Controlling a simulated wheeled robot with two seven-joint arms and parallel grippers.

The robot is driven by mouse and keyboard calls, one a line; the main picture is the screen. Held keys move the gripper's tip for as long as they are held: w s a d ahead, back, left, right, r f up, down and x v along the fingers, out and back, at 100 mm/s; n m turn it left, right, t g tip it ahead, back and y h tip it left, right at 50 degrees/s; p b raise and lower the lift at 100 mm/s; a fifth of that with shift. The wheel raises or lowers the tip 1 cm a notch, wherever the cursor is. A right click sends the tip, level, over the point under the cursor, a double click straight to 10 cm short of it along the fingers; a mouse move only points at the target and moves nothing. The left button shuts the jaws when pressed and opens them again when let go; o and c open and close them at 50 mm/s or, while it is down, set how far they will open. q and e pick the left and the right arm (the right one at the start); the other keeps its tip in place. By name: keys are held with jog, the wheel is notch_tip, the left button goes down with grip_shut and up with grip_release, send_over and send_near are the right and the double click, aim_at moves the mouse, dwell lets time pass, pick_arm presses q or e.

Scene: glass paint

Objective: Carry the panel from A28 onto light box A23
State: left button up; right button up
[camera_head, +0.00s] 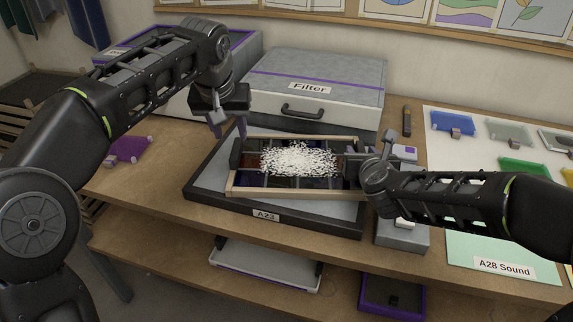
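The panel (275,192) has a pale wooden frame, dark and reddish glass and a heap of white grains in the middle. It lies over the dark-rimmed light box A23 (235,210), slightly turned against its rim; I cannot tell whether it rests flat on it.
A grey case labelled Filter (315,88) stands behind the light box. The green A28 Sound mat (485,250) lies at right, near coloured glass pieces. A grey device (403,235) sits beside the light box. A purple piece (130,150) lies at left. Trays sit on the lower shelf.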

pick_arm(q)
jog(key=shift+v, duration=1.8)
pick_arm(e)
jog(key=v, duration=1.1)
jog(key=shift+s+r, duration=0.25)
jog(key=shift+s, duration=0.2)
pick_arm(q)
jog(key=shift+f, duration=0.1)
